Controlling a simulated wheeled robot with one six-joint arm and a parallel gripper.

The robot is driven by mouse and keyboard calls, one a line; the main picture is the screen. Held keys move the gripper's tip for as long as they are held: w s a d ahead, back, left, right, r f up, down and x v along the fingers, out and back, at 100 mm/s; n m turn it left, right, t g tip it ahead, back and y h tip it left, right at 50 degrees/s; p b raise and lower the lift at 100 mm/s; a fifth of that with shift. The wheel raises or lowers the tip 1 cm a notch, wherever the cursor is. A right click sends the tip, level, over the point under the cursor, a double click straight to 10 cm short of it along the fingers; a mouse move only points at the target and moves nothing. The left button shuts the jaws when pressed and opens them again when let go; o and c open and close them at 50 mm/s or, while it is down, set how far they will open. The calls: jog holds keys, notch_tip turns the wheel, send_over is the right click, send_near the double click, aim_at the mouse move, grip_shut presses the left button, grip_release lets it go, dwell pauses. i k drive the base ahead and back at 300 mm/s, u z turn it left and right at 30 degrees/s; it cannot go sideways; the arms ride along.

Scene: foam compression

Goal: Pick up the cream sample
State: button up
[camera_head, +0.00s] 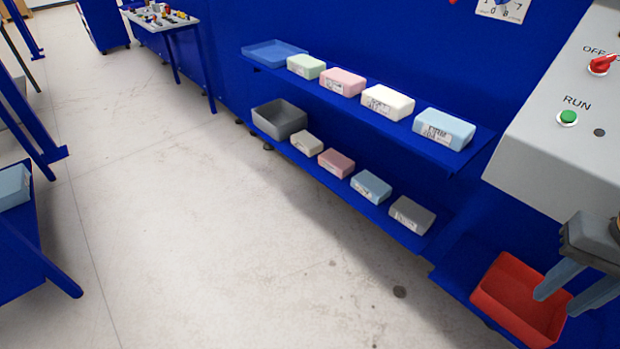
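A cream block (388,102) with a label on its front lies on the upper blue shelf, between a pink block (343,81) and a light blue block (444,128). A smaller beige-cream block (306,142) lies on the lower shelf, right of a grey bin. My gripper (557,304) is at the lower right, in front of a red bin (490,296) in the picture. Its two grey-blue fingers point down and stand apart, with nothing seen between them. It is well to the right of and below both cream-coloured blocks in the picture.
The upper shelf (468,158) also holds a green block (306,66) and a blue tray (274,52). Several blocks and a grey bin (279,118) stand below. A grey machine panel (565,100) rises at right. Open floor lies left of the shelves.

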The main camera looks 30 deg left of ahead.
aim_at(310, 145)
jog(key=u, duration=1.15)
